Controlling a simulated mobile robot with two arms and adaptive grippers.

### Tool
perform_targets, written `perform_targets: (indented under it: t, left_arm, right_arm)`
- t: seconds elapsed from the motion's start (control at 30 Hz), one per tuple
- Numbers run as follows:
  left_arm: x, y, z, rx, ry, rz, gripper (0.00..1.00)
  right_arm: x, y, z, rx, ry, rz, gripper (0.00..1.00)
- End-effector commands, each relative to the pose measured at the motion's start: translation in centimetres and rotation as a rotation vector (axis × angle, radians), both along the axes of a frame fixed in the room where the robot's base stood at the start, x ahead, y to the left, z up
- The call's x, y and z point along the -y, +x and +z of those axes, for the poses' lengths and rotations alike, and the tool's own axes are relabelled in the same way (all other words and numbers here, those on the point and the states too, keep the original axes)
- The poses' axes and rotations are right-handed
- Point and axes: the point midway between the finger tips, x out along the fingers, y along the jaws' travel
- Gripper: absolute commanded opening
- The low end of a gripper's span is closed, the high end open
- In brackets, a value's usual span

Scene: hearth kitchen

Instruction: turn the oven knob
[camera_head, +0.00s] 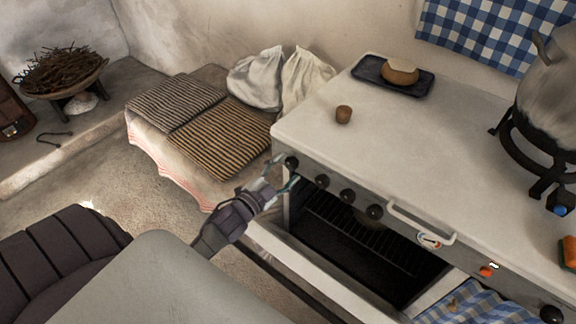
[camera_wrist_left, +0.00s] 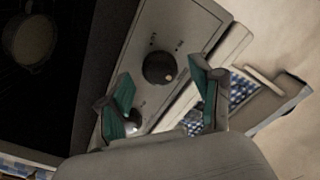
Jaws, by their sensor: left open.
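The white oven (camera_head: 300,146) has a row of dark round knobs on its front panel. The leftmost knob (camera_head: 291,162) is beside the fingers of my left gripper (camera_head: 282,172), which is open. In the left wrist view a black knob (camera_wrist_left: 158,68) with a small pale dot shows on the panel, between and beyond the two green-padded fingers of my left gripper (camera_wrist_left: 163,88). I see no clear contact with the knob. Other knobs (camera_head: 322,181) continue to the right. My right gripper is not in view.
The open oven cavity (camera_head: 370,240) with its rack lies below the knobs. A white bar handle (camera_head: 420,222) juts out right of them. A bench with striped cushions (camera_head: 220,140) is at the left.

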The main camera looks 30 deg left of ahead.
Motion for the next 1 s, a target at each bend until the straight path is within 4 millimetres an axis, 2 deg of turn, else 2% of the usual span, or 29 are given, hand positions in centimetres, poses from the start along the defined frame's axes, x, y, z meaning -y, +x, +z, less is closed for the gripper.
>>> perform_targets:
  t: [0.17, 0.47, 0.8, 0.83, 1.0]
  left_arm:
    - [0.14, 1.33, 0.04, 0.001, 0.000, -0.001, 0.65]
    - [0.14, 1.47, -0.01, -0.001, 0.000, -0.001, 0.65]
    - [0.15, 1.45, -0.02, -0.001, 0.000, -0.001, 0.09]
    - [0.15, 1.44, -0.02, -0.001, 0.000, -0.001, 0.05]
    - [0.16, 1.44, 0.01, -0.001, -0.009, -0.001, 0.05]
  right_arm:
    - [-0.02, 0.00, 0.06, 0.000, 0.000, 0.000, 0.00]
    - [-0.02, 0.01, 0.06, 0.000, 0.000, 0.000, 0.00]
    - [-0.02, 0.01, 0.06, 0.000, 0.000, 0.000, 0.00]
    - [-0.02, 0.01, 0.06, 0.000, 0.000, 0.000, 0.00]
    - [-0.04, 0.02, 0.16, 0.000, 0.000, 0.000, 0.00]
